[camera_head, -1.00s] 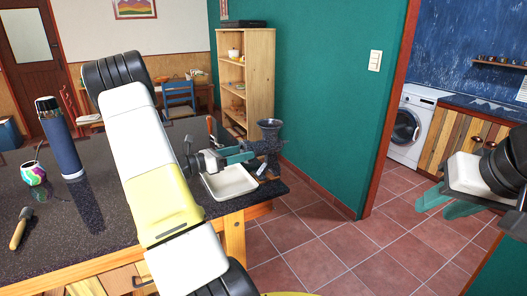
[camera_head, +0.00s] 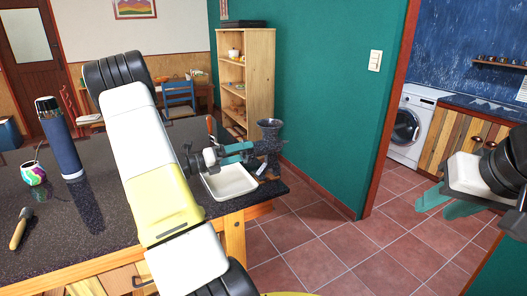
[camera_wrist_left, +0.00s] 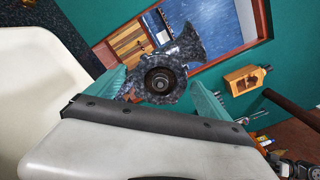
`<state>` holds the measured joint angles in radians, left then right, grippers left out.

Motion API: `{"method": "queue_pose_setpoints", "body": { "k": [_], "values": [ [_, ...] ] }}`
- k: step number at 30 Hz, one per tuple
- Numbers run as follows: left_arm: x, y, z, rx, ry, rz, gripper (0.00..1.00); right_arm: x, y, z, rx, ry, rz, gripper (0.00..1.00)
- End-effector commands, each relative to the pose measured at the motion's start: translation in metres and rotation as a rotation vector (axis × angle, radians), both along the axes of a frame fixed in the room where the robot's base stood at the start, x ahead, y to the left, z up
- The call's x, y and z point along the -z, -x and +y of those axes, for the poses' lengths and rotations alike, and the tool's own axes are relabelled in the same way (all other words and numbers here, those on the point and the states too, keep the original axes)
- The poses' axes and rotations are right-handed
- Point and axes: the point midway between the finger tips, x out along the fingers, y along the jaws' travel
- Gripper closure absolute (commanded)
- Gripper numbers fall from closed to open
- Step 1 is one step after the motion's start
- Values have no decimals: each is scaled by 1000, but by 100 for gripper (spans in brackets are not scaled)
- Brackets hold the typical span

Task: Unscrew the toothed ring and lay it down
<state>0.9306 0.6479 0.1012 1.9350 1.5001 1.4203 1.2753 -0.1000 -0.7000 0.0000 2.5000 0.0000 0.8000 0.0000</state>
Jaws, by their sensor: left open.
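A dark speckled grinder (camera_head: 270,131) stands at the right end of the dark counter, its funnel upward. The wrist view shows its round front end with a knobbly speckled ring (camera_wrist_left: 144,78) around a dark centre. My left gripper (camera_head: 240,153) is at this front end. In the wrist view my left gripper (camera_wrist_left: 158,92) is open, its teal fingers on either side of the ring. I cannot tell whether they touch it. My right gripper (camera_head: 447,203) is far to the right, open and empty, away from the counter.
A white tray (camera_head: 231,182) lies on the counter below my left gripper. A blue flask (camera_head: 62,145), a colourful cup (camera_head: 33,173) and a wooden-handled brush (camera_head: 19,232) stand or lie at the left. The counter's right edge is close to the grinder.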

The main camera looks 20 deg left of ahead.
Motion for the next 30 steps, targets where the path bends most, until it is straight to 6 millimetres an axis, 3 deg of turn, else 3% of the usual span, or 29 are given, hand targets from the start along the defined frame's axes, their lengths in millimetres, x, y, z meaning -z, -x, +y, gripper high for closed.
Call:
{"method": "queue_pose_setpoints", "body": {
  "k": [10, 30],
  "values": [
    [0, 4, 4, -1, 0, -1, 8, 0, 0, 0, 0, 0, 0, 64],
    [0, 46, 39, 0, -1, -1, 8, 0, 0, 0, 0, 0, 0, 64]
  ]
}}
